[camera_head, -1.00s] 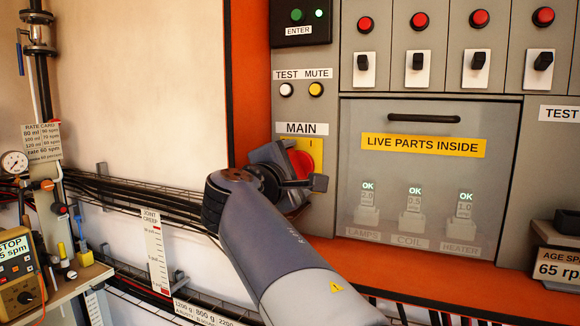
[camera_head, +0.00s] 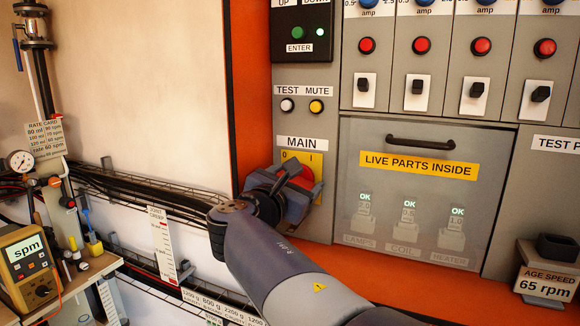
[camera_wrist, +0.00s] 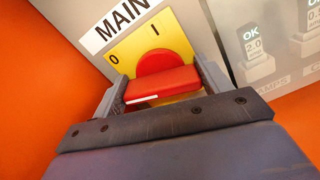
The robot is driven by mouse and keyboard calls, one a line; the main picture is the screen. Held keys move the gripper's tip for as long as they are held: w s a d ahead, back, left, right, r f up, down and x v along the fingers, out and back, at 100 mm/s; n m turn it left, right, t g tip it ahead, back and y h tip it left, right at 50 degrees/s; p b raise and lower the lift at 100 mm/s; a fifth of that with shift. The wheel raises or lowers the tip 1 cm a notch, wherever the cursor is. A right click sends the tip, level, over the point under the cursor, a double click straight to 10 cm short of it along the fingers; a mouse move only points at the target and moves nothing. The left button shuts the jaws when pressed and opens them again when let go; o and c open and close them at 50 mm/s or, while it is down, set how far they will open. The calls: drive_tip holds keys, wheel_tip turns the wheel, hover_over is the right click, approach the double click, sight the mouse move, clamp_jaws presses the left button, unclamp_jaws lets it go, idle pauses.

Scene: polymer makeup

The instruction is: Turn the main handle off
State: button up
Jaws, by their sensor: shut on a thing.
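The main handle (camera_head: 304,178) is a red rotary knob on a yellow plate (camera_head: 317,160) marked 0 and I, under the MAIN label (camera_head: 307,143). In the wrist view the red handle (camera_wrist: 162,82) lies between the two grey fingers of my gripper (camera_wrist: 163,88), with a white line near its left end. The 0 is up and left of the handle, and the I is above it. My gripper (camera_head: 286,186) is shut on the handle. In the head view the fingers and wrist cover much of the handle, so its exact angle is hard to tell there.
A clear cover (camera_head: 420,190) reading LIVE PARTS INSIDE is right of the handle. White TEST (camera_head: 287,105) and yellow MUTE (camera_head: 317,106) buttons are above it. Cables (camera_head: 150,196) run along the wall at left. An orange ledge (camera_head: 400,268) runs below the panel.

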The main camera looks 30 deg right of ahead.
drive_tip(key=shift+n+p, duration=1.35)
drive_tip(key=shift+n, duration=0.25)
drive_tip(key=o, duration=1)
